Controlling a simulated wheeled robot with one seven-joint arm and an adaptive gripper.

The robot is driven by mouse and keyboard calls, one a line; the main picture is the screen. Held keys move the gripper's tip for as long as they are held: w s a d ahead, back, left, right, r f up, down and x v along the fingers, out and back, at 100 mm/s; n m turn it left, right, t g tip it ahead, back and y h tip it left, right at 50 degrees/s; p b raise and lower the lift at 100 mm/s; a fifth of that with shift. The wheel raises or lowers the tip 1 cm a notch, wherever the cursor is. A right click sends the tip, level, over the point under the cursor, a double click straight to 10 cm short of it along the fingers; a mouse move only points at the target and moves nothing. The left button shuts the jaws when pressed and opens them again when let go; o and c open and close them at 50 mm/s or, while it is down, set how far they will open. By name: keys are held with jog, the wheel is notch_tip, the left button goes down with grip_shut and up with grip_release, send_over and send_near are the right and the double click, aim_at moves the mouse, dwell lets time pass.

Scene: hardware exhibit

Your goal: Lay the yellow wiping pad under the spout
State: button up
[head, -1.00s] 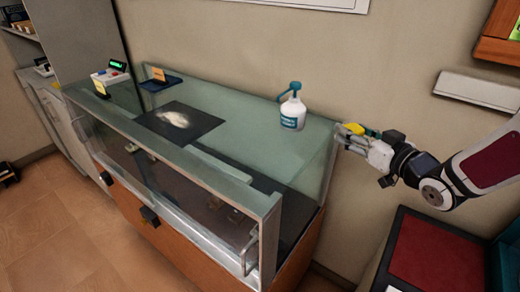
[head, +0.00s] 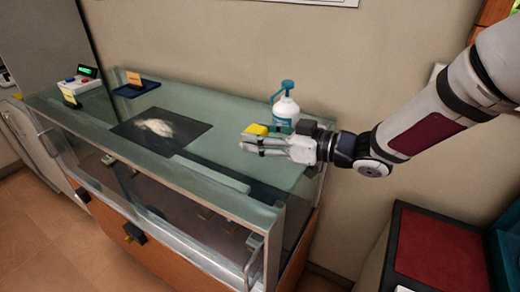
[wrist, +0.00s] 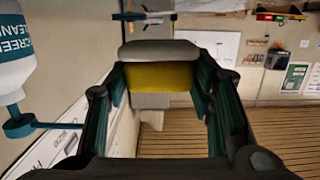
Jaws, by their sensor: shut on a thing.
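The yellow wiping pad (head: 256,129) is held at the tips of my gripper (head: 250,139), above the right part of the glass counter. In the wrist view the pad (wrist: 160,77) spans between the two fingers, with a pale grey band along its upper edge. The white bottle (head: 287,108) with a blue pump head stands upright near the back right of the counter, just behind my gripper. Its blue spout (head: 275,97) points left. The bottle (wrist: 14,55) appears upside down in the wrist view. My gripper hides the bottle's base in the head view.
The glass display counter (head: 222,180) has a dark mat (head: 185,139) with a pale object on it. A blue tray (head: 136,89), an orange card and a button box (head: 82,82) stand at the left. A red-topped cabinet (head: 430,252) is at right.

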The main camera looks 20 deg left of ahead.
aim_at(261, 161)
jog(key=shift+f, duration=1.95)
jog(key=shift+f, duration=0.1)
jog(key=shift+f, duration=0.15)
jog(key=o, duration=1)
jog(key=shift+r, duration=0.3)
jog(key=d, duration=0.4)
jog(key=d+r, duration=0.1)
jog(key=d, duration=0.3)
jog(key=s+d, duration=0.1)
jog(key=d, duration=0.3)
jog(key=shift+r+b, duration=0.3)
jog(key=shift+r, duration=0.05)
